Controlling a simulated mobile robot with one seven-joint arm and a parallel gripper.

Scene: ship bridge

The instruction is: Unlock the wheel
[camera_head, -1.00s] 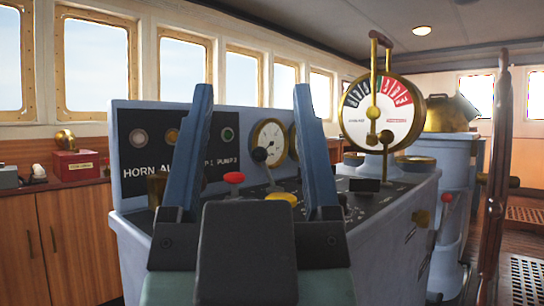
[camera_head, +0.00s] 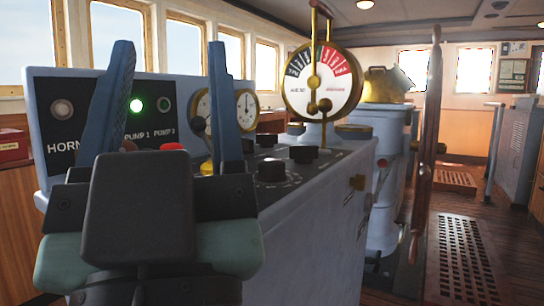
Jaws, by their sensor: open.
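The ship's wheel (camera_head: 428,160) is brown and stands almost edge-on at the right. It is beside a blue-grey pedestal (camera_head: 385,185) topped by a brass housing (camera_head: 386,84). A small red-tipped lever (camera_head: 383,163) sticks out of the pedestal's near side. I cannot tell whether it is a lock. My gripper (camera_head: 170,48) is at the left with its two blue fingers upright and wide apart. Nothing shows held between them. The fingers stand in front of the console, well left of the wheel and lever.
A blue-grey console (camera_head: 310,205) with knobs, gauges and a lit green lamp (camera_head: 164,104) lies between my gripper and the pedestal. A brass telegraph dial (camera_head: 323,82) rises from it. Floor gratings (camera_head: 462,255) lie right of the wheel, where the floor looks free.

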